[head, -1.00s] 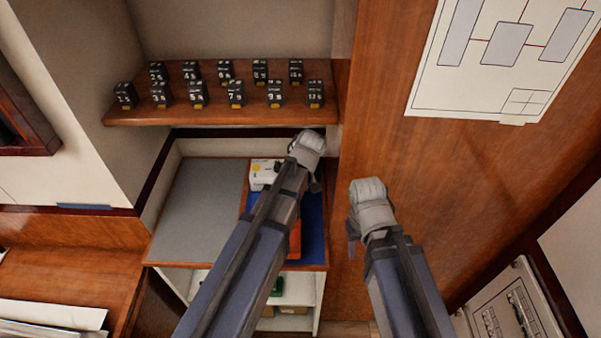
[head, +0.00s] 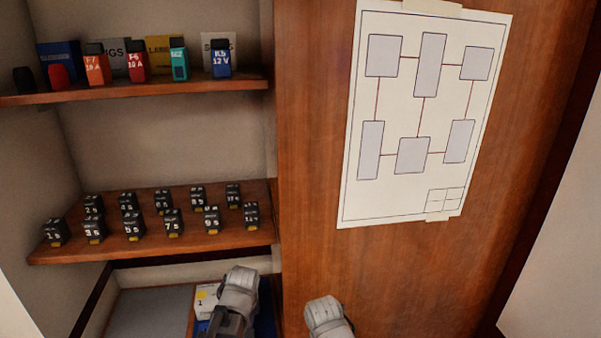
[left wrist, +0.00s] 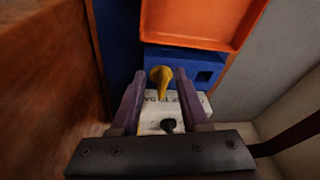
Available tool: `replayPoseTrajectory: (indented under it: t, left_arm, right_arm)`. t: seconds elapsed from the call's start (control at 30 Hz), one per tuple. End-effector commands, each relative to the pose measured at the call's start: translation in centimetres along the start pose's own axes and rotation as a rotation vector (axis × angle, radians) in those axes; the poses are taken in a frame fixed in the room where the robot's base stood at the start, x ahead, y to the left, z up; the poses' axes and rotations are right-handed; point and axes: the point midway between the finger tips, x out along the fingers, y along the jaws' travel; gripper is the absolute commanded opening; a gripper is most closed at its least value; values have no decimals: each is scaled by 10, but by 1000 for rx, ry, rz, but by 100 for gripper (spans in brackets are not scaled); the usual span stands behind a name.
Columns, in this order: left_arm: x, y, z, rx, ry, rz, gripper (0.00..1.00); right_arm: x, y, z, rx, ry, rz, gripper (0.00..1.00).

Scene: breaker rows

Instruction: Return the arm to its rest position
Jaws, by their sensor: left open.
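My left arm ends at the left gripper, whose grey wrist (head: 238,287) shows low in the head view, over the counter beside a white box (head: 206,297). In the left wrist view my left gripper (left wrist: 160,74) is open. A yellow pointed piece (left wrist: 161,79) shows between its fingers, in front of a blue block (left wrist: 206,76). A white lettered surface (left wrist: 152,117) with a black knob lies below the fingers. I cannot tell whether the fingers touch anything. My right arm's grey wrist (head: 327,317) is at the bottom edge, in front of the wood panel; its fingers are hidden.
A shelf (head: 150,245) with several black numbered breakers is above the counter. A higher shelf (head: 150,93) holds coloured modules. A diagram sheet (head: 425,110) hangs on the wood panel (head: 315,130). An orange tray (left wrist: 200,22) is near the left gripper in the wrist view.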

Motion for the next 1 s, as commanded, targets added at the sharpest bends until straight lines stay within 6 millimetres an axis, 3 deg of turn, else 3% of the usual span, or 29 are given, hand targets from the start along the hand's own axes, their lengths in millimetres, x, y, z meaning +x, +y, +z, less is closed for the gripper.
replayPoseTrajectory:
  t: [0.1, 0.43, 0.7, 1.0]
  left_arm:
    - [-2, -13, 22, 126, -56, 30, 45]
    - [-8, -32, 68, 436, -160, 138, 45]
    - [-20, 10, 106, 588, -191, 100, 45]
    - [-34, 40, 152, 746, -219, 54, 45]
  right_arm:
    - [0, 0, 0, 0, 0, 0, 50]
    - [0, 0, 0, 0, 0, 0, 50]
    - [0, 0, 0, 0, 0, 0, 50]
    - [0, 0, 0, 0, 0, 0, 50]
